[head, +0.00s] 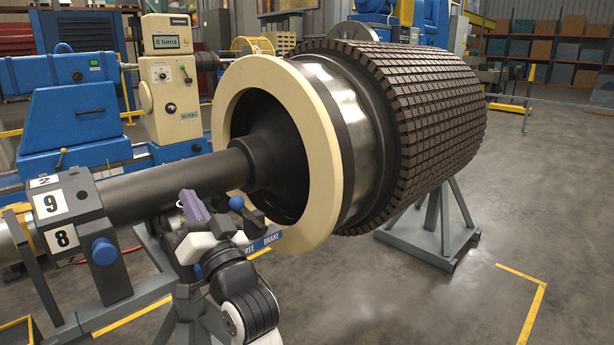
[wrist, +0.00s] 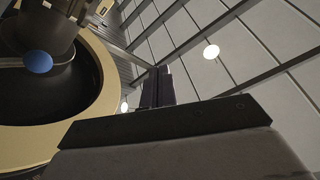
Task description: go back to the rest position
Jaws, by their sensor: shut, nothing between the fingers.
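My gripper (head: 190,198) is in the lower middle of the head view, in front of the dark shaft (head: 185,188). Its purple-grey fingers point up and are shut with nothing between them. The fingers also show in the wrist view (wrist: 157,88), close together against the roof. A blue ball knob (head: 237,202) is just right of the fingers, above a blue plate marked FREE and BRAKE (head: 268,243). The knob is at the left in the wrist view (wrist: 38,62), apart from the fingers. My arm hides part of the stand below.
The large rotor (head: 430,115) with its cream ring (head: 328,190) fills the middle. A numbered block (head: 85,235) with a blue knob (head: 104,251) is at the left. A cream box reading 0 turns (head: 172,95) stands behind. Open floor (head: 480,300) is at the right.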

